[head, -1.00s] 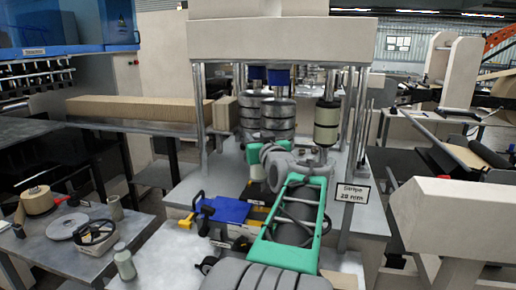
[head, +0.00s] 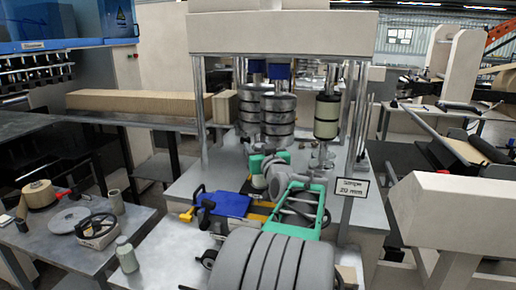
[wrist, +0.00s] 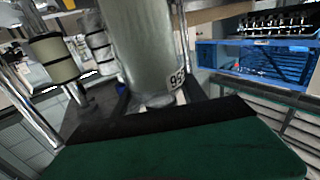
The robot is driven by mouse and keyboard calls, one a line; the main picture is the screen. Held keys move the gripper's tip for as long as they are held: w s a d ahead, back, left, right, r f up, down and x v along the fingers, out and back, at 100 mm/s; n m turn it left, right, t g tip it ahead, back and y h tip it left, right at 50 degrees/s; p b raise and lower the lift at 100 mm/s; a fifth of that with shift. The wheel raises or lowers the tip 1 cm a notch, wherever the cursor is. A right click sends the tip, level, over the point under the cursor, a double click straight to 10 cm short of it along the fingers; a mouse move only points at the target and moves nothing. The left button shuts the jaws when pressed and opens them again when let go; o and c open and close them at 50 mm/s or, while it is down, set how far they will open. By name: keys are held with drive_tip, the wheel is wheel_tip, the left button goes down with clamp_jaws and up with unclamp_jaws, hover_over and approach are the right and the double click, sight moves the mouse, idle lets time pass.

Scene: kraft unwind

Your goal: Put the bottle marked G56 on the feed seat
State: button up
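The bottle marked G56 (wrist: 142,45) is a grey-green cylinder, large and close in the wrist view, with its white G56 label showing upside down. Its narrow end meets the black-edged green finger of my gripper (wrist: 160,112). My gripper appears shut on this end; the far finger is hidden. In the head view my arm reaches into the machine, its wrist end (head: 258,165) in front of the grey rolls. The bottle is hard to pick out there. I cannot tell which part is the feed seat.
Stacked grey rolls (head: 279,115) and a beige roll (head: 327,116) hang on posts. A blue device (head: 226,204) lies on the machine's bed.

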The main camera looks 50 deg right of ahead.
drive_tip(key=shift+o, duration=0.2)
drive_tip(key=shift+r, duration=0.15)
drive_tip(key=shift+s+a, duration=0.1)
drive_tip(key=shift+s, duration=0.2)
drive_tip(key=b+v, duration=0.4)
drive_tip(key=v, duration=0.7)
drive_tip(key=w+a+f+n+g+y, duration=0.2)
drive_tip(key=w+a+f+y, duration=0.3)
drive_tip(key=w+a+f, duration=0.6)
drive_tip(key=a+f+n+g+y, duration=0.1)
drive_tip(key=a+f+y, duration=0.15)
drive_tip(key=a, duration=0.45)
drive_tip(key=a+f+n+g+y, duration=0.15)
drive_tip(key=a+f, duration=0.25)
drive_tip(key=a, duration=0.4)
drive_tip(key=s+a+f+n+g, duration=0.1)
drive_tip(key=s+a+f+g, duration=0.2)
drive_tip(key=s+a+f, duration=0.2)
drive_tip(key=s+a+f+n+g+y, duration=0.1)
drive_tip(key=s+a+f+g, duration=0.3)
drive_tip(key=a, duration=0.7)
drive_tip(key=shift+s+f+n, duration=0.35)
drive_tip(key=shift+s+f, duration=0.1)
drive_tip(key=shift+s, duration=0.45)
